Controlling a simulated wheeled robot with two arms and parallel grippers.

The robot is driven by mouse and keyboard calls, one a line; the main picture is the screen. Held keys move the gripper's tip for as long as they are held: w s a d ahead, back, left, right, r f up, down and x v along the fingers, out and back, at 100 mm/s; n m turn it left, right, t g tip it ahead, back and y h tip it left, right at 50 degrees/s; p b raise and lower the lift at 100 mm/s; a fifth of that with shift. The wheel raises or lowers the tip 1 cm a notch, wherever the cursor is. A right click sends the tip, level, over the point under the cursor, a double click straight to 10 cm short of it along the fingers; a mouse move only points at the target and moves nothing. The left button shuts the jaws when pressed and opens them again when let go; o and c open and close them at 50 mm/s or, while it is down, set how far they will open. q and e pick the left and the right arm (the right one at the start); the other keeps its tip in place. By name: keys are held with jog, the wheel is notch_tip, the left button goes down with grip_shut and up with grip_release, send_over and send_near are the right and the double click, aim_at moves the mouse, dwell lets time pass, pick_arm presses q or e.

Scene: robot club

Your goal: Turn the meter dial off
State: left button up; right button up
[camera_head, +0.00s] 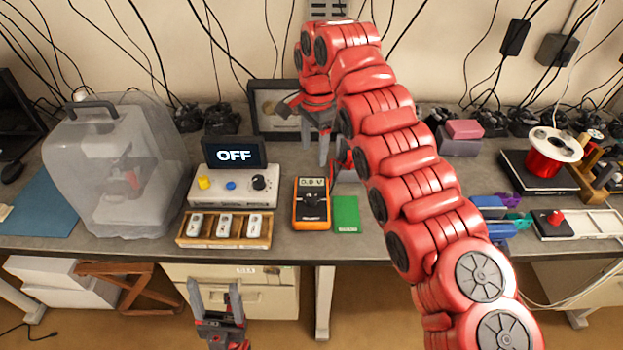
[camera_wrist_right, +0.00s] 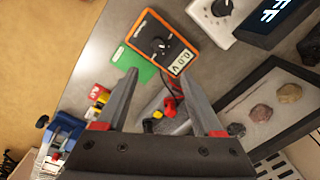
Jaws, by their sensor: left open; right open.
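The orange multimeter (camera_head: 311,220) lies on the workbench, its display reading about 0.0 V. Its black dial (camera_head: 311,200) is on its face; exact pointer direction is too small to tell. The right wrist view also shows the meter (camera_wrist_right: 178,62) and its dial (camera_wrist_right: 160,45), beyond my fingertips. My right gripper (camera_head: 322,140) is open and empty, above the bench behind the meter, apart from the dial; it also shows in the wrist view (camera_wrist_right: 163,80). My left gripper (camera_head: 214,288) is open and empty, in front of the bench's front edge.
A green block (camera_head: 346,214) lies right beside the meter. Left of it are a wooden tray (camera_head: 225,242) with white switches and a white control box (camera_head: 215,187) under an OFF screen (camera_head: 234,155). A framed display (camera_head: 262,118) stands behind. My right arm covers the middle-right of the bench.

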aim_at(311, 199)
jog(key=f+p, duration=0.1)
jog(key=f, duration=0.4)
jog(key=f+p, duration=0.2)
jog(key=f, duration=0.4)
jog(key=f+p, duration=0.2)
jog(key=f, duration=0.3)
jog(key=shift+w+a+f, duration=0.1)
jog(key=shift+a+f, duration=0.15)
jog(key=shift+c, duration=0.2)
grip_shut()
